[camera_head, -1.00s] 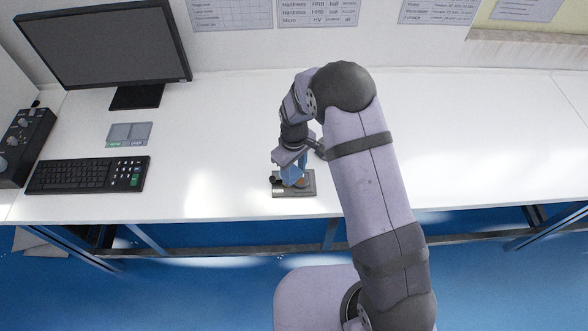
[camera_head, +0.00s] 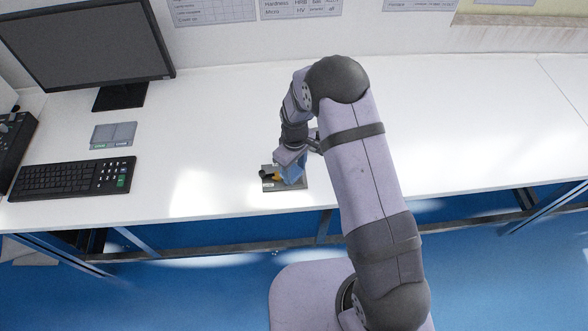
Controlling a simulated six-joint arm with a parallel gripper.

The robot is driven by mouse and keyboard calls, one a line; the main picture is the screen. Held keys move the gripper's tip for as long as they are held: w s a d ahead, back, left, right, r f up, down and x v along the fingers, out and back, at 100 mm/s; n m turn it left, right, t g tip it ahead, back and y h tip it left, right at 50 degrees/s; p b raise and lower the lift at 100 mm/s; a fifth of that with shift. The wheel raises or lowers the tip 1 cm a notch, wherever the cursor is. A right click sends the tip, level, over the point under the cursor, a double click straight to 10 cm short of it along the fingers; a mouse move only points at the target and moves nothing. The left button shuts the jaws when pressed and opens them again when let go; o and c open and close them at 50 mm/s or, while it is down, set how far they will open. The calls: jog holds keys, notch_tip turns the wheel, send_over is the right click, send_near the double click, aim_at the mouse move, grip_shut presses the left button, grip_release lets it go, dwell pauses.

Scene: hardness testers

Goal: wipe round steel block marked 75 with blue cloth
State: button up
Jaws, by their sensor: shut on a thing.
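My gripper (camera_head: 289,158) is shut on the blue cloth (camera_head: 292,173), pointing down over the right part of a small dark grey plate (camera_head: 284,188) on the white table. The cloth hangs low at the plate; I cannot tell whether it touches anything there. A small dark round thing (camera_head: 265,174) and a small orange-yellow thing (camera_head: 278,177) are on the plate, left of the cloth. No mark 75 is readable, and I cannot make out the round steel block for sure; the cloth and gripper hide part of the plate.
A monitor (camera_head: 85,50), a black keyboard (camera_head: 72,179) and a small grey panel (camera_head: 113,135) are to the left. A dark control box (camera_head: 12,145) is at the far left edge. The white table (camera_head: 470,130) is clear right of my arm.

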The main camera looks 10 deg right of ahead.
jog(key=a, duration=0.3)
jog(key=shift+a, duration=0.2)
jog(key=shift+d, duration=2.4)
jog(key=shift+a, duration=2.3)
jog(key=shift+d, duration=2.15)
notch_tip(320, 180, up, 2)
jog(key=shift+r+p, duration=0.25)
jog(key=shift+p, duration=0.5)
jog(key=shift+r+p, duration=0.55)
jog(key=shift+r, duration=0.15)
jog(key=shift+r+p, duration=1.5)
jog(key=shift+r, duration=0.6)
